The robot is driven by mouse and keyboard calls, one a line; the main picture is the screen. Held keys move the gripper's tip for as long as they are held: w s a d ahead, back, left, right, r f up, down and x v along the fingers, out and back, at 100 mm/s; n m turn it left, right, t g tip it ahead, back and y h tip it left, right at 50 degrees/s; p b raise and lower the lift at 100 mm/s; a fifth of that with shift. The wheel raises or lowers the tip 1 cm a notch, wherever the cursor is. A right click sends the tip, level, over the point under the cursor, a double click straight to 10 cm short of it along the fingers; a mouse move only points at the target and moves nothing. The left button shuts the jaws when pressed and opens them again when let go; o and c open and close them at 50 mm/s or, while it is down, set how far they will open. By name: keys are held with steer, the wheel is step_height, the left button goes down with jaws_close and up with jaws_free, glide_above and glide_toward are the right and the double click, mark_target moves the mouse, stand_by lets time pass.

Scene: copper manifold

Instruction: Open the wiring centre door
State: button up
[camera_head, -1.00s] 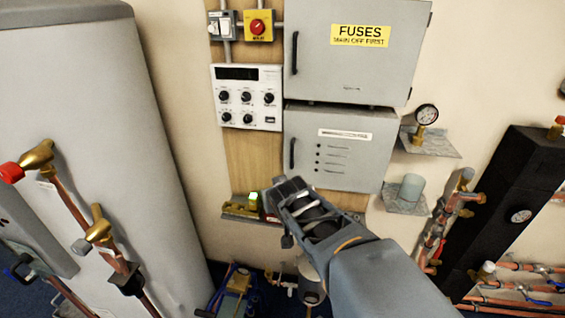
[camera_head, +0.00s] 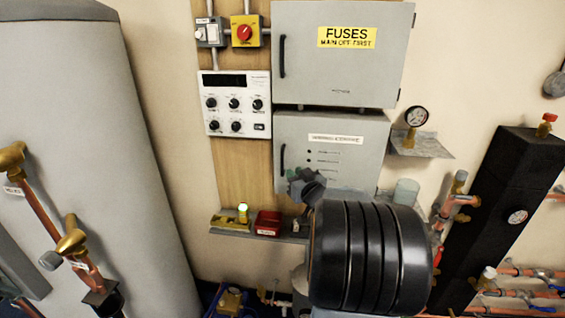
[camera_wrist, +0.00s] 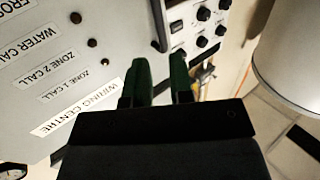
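The wiring centre (camera_head: 350,160) is a grey box on the wooden board, and its door is shut. Its white label (camera_head: 336,138) and a column of indicator dots show on the front. The door's black vertical handle (camera_head: 282,160) is on the left edge. My gripper (camera_head: 303,183) is just below and right of the handle, in front of the door's lower left part. In the wrist view my gripper (camera_wrist: 158,62) has its two green fingers apart with nothing between them. The handle (camera_wrist: 158,24) lies just beyond the fingertips, in line with the gap.
The grey fuse box (camera_head: 345,75) sits directly above, also shut. A white control panel (camera_head: 236,103) with knobs is to the left. A shelf (camera_head: 232,224) below holds a red box (camera_head: 267,223). A pressure gauge (camera_head: 416,117) and a black manifold block (camera_head: 500,200) stand to the right.

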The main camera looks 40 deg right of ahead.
mark_target(283, 162)
steer(key=w, duration=0.3)
steer(key=w+d, duration=0.1)
steer(key=w, duration=0.2)
steer(key=w+p, duration=0.1)
steer(key=w, duration=0.2)
steer(key=shift+d, duration=0.3)
jaws_close()
